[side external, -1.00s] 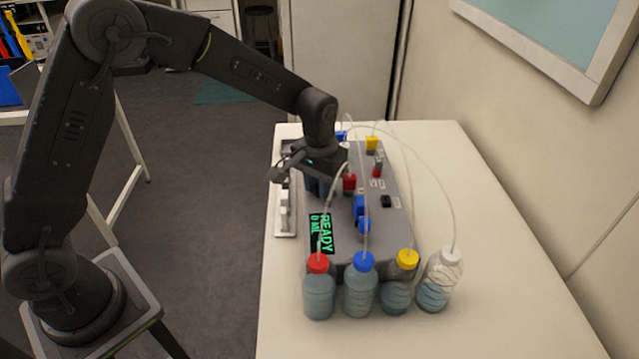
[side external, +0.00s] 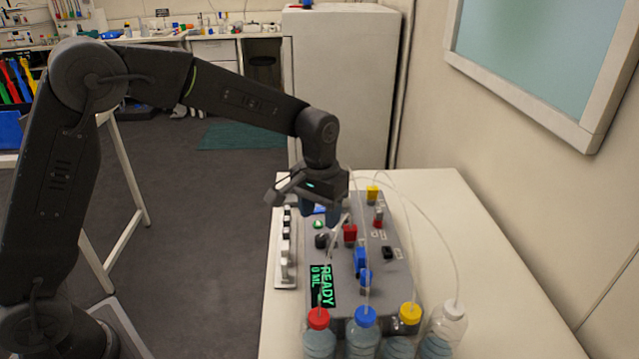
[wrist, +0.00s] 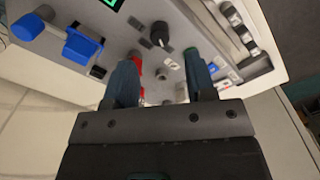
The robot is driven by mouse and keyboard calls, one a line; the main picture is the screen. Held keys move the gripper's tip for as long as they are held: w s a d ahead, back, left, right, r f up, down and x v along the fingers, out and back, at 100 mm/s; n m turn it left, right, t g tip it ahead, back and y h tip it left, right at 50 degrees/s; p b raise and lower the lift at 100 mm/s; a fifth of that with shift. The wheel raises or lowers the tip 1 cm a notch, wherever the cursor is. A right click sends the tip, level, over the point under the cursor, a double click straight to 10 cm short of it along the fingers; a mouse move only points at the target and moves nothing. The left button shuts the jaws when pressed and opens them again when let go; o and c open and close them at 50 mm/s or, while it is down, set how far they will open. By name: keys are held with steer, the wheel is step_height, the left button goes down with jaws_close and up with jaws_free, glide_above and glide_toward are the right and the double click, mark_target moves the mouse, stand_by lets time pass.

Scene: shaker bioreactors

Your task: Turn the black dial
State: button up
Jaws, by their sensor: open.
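The black dial (side external: 322,241) sits upright on top of the grey console (side external: 345,300), behind the green READY display (side external: 322,287). In the wrist view the dial (wrist: 159,36) is a round knob with a pale mark, seen between and beyond my fingertips. My gripper (side external: 320,212) is above the console, over its far part, fingers pointing down. In the wrist view its two blue-grey fingers (wrist: 163,65) are spread and hold nothing; no contact with the dial shows.
Close to the dial are a green button (side external: 319,224), a red part (side external: 350,234) and blue parts (side external: 360,261). A narrow rack (side external: 285,270) stands left of the console. Several capped bottles (side external: 364,336) with thin tubes stand in front. The table's right side (side external: 460,240) is clear.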

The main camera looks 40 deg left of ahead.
mark_target(317, 237)
step_height(317, 237, up, 8)
steer(key=shift+f, duration=0.2)
steer(key=shift+a, duration=0.1)
steer(key=s+a+r+t, duration=0.1)
steer(key=s+a+r, duration=0.15)
steer(key=s, duration=0.35)
steer(key=s+a+r+t, duration=0.1)
steer(key=s+r+t, duration=0.1)
steer(key=s+r, duration=0.35)
steer(key=s+a+f+t, duration=0.1)
steer(key=s+f, duration=0.1)
steer(key=s, duration=0.4)
steer(key=s+a+f+m+t, duration=0.1)
steer(key=s+f, duration=0.2)
steer(key=s, duration=0.4)
steer(key=shift+a+t, duration=0.3)
steer(key=shift+a, duration=0.05)
